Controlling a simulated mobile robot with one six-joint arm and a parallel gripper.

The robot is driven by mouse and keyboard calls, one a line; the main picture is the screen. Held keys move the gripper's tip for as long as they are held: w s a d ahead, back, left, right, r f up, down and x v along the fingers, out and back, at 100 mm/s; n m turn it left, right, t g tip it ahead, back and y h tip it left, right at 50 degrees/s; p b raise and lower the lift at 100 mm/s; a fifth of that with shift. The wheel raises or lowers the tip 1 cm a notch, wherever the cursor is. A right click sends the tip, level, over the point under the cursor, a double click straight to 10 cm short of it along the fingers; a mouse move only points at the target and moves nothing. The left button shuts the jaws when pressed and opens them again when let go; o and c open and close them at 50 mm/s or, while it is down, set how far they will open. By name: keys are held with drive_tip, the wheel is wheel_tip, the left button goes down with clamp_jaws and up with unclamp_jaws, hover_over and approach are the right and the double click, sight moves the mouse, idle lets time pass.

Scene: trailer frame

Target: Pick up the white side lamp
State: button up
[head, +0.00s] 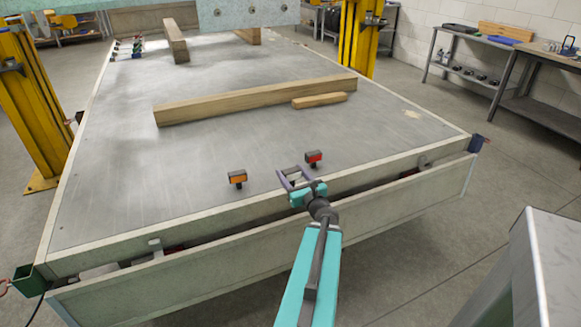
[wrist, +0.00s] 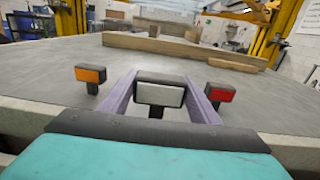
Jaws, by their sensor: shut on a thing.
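The white side lamp (wrist: 160,96) has a dark housing and a pale lens, and it faces me upright in the wrist view. My gripper (head: 295,177) is over the near edge of the trailer bed, with its two purple fingers on either side of the lamp. It is shut on the lamp. The lower part of the lamp's stem is hidden by my gripper's body in the wrist view, so I cannot tell if it touches the bed. An orange lamp (head: 237,177) stands to the left and a red lamp (head: 313,157) to the right.
A long timber beam (head: 255,98) and a short wood block (head: 319,100) lie farther back on the grey trailer bed (head: 110,190). Several small items (head: 137,46) sit at the far left. Yellow posts (head: 357,38) flank the bed. The bed's left middle is clear.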

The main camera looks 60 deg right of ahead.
drive_tip(key=shift+p+v, duration=1.1)
drive_tip(key=shift+v, duration=0.15)
drive_tip(key=shift+r, duration=0.1)
drive_tip(key=w+a+r+n+t+y, duration=0.2)
drive_tip(key=w+a+n+y, duration=0.35)
drive_tip(key=w+a, duration=0.7)
drive_tip(key=w+a+r+n+t+y, duration=0.1)
drive_tip(key=w+a+r+n+y, duration=0.2)
drive_tip(key=w+a+y, duration=0.75)
drive_tip(key=w+a+n+g+y, duration=0.2)
drive_tip(key=a+n+y, duration=0.1)
drive_tip(key=a, duration=0.9)
drive_tip(key=w+a+r+n+g+y, duration=0.1)
drive_tip(key=w+a+n+g+y, duration=0.1)
drive_tip(key=a, duration=1.1)
drive_tip(key=w+a+r+n+g+y, duration=0.1)
drive_tip(key=w+a+n+g+y, duration=0.1)
drive_tip(key=a, duration=1.1)
drive_tip(key=shift+w+n+g+y, duration=0.4)
drive_tip(key=shift+n+g+y, duration=0.3)
drive_tip(key=shift+n+y, duration=0.5)
